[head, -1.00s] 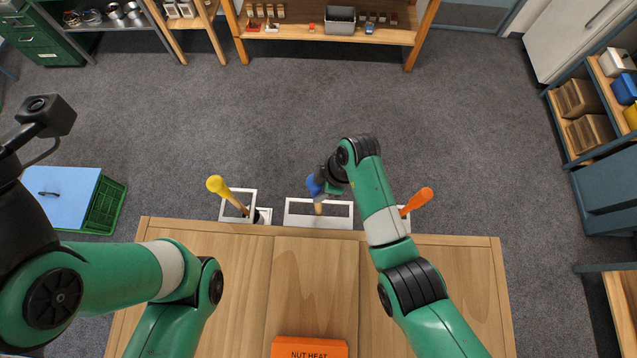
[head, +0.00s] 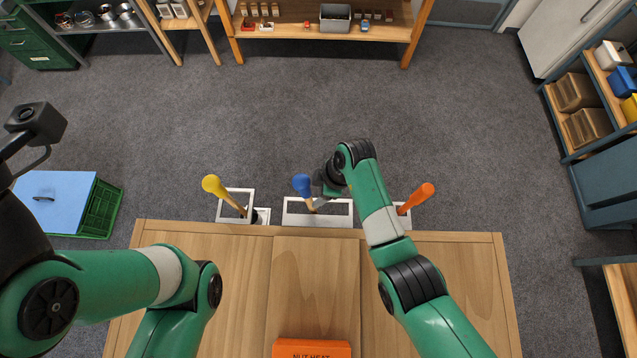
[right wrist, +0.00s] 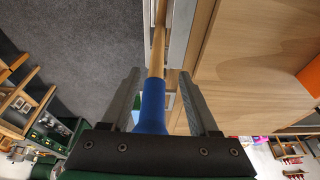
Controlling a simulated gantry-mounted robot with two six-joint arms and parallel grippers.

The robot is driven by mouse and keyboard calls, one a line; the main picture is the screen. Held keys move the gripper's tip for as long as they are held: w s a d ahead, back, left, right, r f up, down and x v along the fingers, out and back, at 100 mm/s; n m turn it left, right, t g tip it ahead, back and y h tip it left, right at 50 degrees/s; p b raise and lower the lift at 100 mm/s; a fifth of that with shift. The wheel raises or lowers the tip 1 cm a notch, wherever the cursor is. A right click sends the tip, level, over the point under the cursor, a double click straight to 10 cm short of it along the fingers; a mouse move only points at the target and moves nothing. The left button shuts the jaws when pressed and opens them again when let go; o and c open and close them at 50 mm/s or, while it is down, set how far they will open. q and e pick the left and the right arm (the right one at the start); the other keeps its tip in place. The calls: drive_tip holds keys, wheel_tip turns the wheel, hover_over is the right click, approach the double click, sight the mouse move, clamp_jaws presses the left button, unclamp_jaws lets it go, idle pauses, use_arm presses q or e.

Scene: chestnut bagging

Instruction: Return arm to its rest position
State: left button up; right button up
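My right gripper (head: 325,191) is at the far edge of the wooden table, just right of a blue-handled tool (head: 302,185). The tool stands in the middle white holder (head: 338,213), tilted. In the right wrist view, the two fingers of my right gripper (right wrist: 160,77) are spread apart. The blue handle (right wrist: 153,108) shows between them with gaps on both sides, its wooden shaft (right wrist: 157,50) running onward. The gripper holds nothing. My left arm (head: 110,285) comes in from the left; its gripper fingers are not visible.
A yellow-handled tool (head: 211,184) and an orange-handled tool (head: 423,192) stand in holders on either side. An orange box (head: 311,348) sits at the table's near edge. A green crate (head: 101,208) stands left.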

drive_tip(key=shift+o, duration=0.6)
wheel_tip(320, 180, up, 10)
drive_tip(key=p, duration=0.6)
